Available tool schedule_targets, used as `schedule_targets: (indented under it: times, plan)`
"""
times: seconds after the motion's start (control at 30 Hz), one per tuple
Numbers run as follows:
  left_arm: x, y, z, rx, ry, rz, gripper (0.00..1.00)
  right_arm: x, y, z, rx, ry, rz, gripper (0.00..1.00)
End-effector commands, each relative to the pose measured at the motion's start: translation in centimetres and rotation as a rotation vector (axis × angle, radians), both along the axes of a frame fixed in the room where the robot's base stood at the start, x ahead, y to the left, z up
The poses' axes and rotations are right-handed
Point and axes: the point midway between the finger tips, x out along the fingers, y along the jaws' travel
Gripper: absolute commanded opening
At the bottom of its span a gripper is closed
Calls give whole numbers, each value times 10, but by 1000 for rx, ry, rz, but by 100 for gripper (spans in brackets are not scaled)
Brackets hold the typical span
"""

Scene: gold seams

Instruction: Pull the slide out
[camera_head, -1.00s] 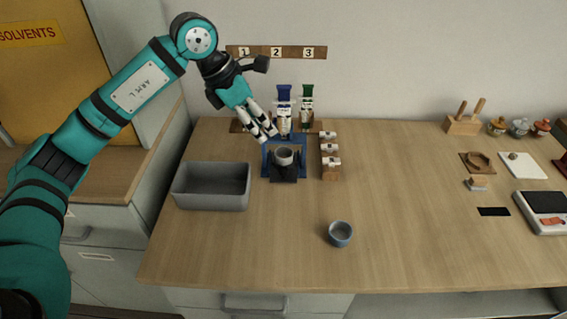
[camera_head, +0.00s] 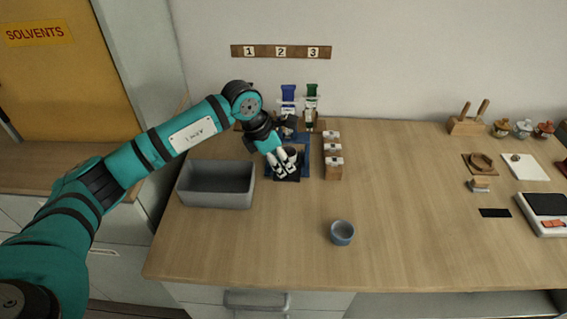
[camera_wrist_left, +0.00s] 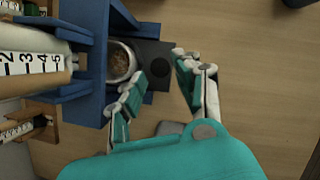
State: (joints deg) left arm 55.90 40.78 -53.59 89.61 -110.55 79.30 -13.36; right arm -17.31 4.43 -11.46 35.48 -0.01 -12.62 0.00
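The slide is a dark plate (camera_head: 287,178) at the front of the blue stand (camera_head: 305,168); in the wrist view it is the dark plate (camera_wrist_left: 152,56) sticking out of the stand (camera_wrist_left: 92,45). A small cup with brown grainy contents (camera_wrist_left: 121,62) sits at its stand end. My left gripper (camera_head: 284,172) is low over the slide's front, pointing down, and partly hides the slide and cup. In the wrist view its fingers (camera_wrist_left: 160,78) are apart, close to the slide, with nothing clearly gripped. My right gripper is out of view.
A grey bin (camera_head: 216,187) stands left of the stand. A wooden block row with white labels (camera_head: 334,165) stands close on the right. A blue-grey bowl (camera_head: 342,232) is in front. Blue-topped and green-topped dispensers (camera_head: 312,92) rise behind.

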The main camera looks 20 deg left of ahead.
Motion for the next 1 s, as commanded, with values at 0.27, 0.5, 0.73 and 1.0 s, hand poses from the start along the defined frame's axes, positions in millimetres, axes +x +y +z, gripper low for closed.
schedule_targets:
  times: [0.27, 0.5, 0.73, 1.0]
  plan:
    - [4, -5, -15, -1, -1, 0, 33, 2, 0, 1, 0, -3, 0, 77]
    - [4, -5, -15, -1, -1, 0, 29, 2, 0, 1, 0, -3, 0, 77]
    - [4, -5, -15, 0, 0, 0, 0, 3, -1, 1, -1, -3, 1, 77]
    - [4, -5, -15, 1, -1, 0, 0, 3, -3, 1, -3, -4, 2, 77]
